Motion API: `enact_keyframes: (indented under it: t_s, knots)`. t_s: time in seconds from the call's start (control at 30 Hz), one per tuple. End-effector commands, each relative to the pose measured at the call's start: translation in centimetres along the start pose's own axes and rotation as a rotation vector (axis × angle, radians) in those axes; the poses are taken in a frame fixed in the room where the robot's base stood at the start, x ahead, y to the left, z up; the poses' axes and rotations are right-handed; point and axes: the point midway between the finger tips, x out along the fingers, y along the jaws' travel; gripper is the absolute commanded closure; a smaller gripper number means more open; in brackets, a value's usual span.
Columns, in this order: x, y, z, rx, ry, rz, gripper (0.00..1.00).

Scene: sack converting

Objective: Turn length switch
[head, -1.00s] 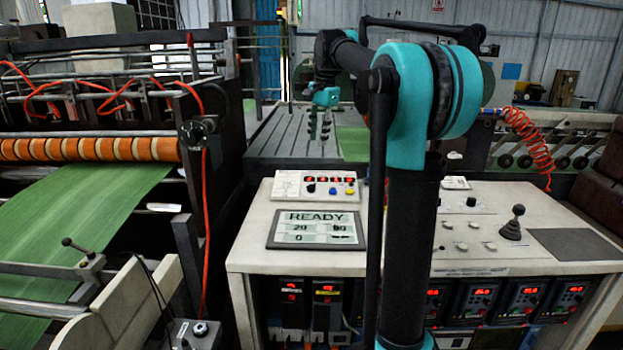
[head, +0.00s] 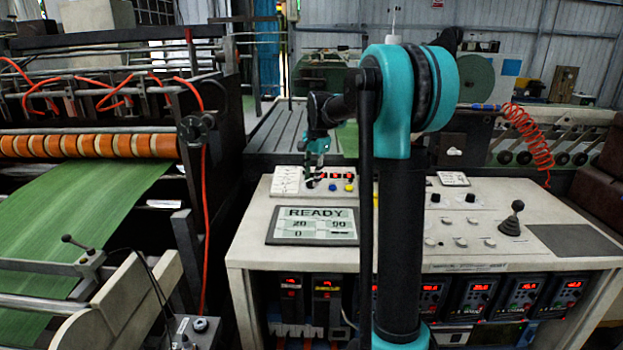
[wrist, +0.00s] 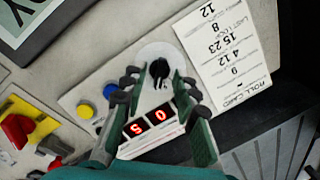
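The switch is a black knob (wrist: 160,68) on a pale round plate, seen in the wrist view on the small control box (head: 348,181). I cannot read a label on it. My gripper (wrist: 160,82) is open, with its green and black fingers on either side of the knob's line. A gap shows on both sides, and I cannot tell how deep the tips reach.
A red digit display (wrist: 150,122) lies between the fingers in the wrist view. Blue (wrist: 110,91) and yellow (wrist: 85,111) buttons are beside the left finger. A printed card (wrist: 226,50) lies to the right. The READY screen (head: 312,226) is in front of the box.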

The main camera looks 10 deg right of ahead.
Motion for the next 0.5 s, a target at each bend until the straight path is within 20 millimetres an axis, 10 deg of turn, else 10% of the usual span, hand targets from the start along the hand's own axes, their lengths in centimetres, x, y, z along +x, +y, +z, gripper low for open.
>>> enact_keyframes:
  t_s: [0.37, 0.5]
  knots:
    - [0.77, 0.0, 0.01, 0.0, 0.0, 0.0, 0.71]
    - [0.75, 0.0, 0.01, 0.0, 0.0, 0.0, 0.84]
